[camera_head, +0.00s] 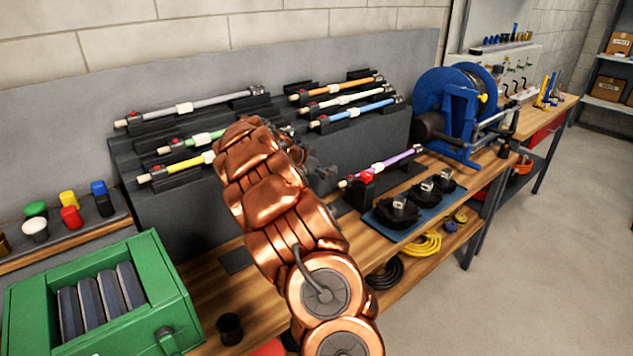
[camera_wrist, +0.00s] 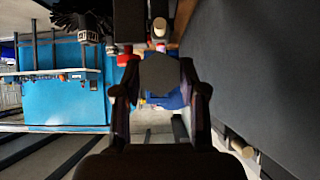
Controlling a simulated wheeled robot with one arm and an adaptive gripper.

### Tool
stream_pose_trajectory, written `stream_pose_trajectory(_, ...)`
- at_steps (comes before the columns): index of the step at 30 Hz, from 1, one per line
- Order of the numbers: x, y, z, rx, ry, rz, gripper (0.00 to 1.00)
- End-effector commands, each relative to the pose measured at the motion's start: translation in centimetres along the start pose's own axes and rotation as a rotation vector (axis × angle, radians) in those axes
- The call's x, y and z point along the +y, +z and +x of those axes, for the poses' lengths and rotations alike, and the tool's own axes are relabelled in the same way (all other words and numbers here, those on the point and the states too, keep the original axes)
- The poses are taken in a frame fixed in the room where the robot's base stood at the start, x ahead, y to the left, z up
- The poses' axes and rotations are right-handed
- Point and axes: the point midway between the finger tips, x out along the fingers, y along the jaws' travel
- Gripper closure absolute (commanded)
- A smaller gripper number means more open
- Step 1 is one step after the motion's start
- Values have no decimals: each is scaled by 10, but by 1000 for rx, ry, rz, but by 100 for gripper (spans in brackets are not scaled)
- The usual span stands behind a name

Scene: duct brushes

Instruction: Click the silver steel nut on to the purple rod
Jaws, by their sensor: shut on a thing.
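The purple rod (camera_head: 392,163) lies in a dark holder on the workbench, with a red clamp (camera_head: 366,178) near its left end. My gripper (camera_head: 320,170) is just left of that end, partly hidden by my copper arm. In the wrist view my gripper (camera_wrist: 161,80) is shut on a grey six-sided piece, which looks like the steel nut (camera_wrist: 160,72). A pale round rod end (camera_wrist: 159,27) shows just above the nut in that view, apart from it in the picture. The nut cannot be made out in the head view.
Several other rods lie on the dark rack (camera_head: 190,215) behind my arm. Black brushes with silver fittings (camera_head: 400,205) sit on a blue mat (camera_head: 405,233) to the right. A blue reel (camera_head: 440,95) stands beyond. A green box (camera_head: 165,270) is at the left front.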

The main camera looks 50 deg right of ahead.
Motion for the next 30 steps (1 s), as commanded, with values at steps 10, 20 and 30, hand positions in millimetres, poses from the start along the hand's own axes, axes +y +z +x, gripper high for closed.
stream_pose_trajectory(10,4,7,14,15,9,5,100)
stream_pose_trajectory(20,4,28,31,13,8,1,100)
stream_pose_trajectory(30,3,47,47,14,7,3,100)
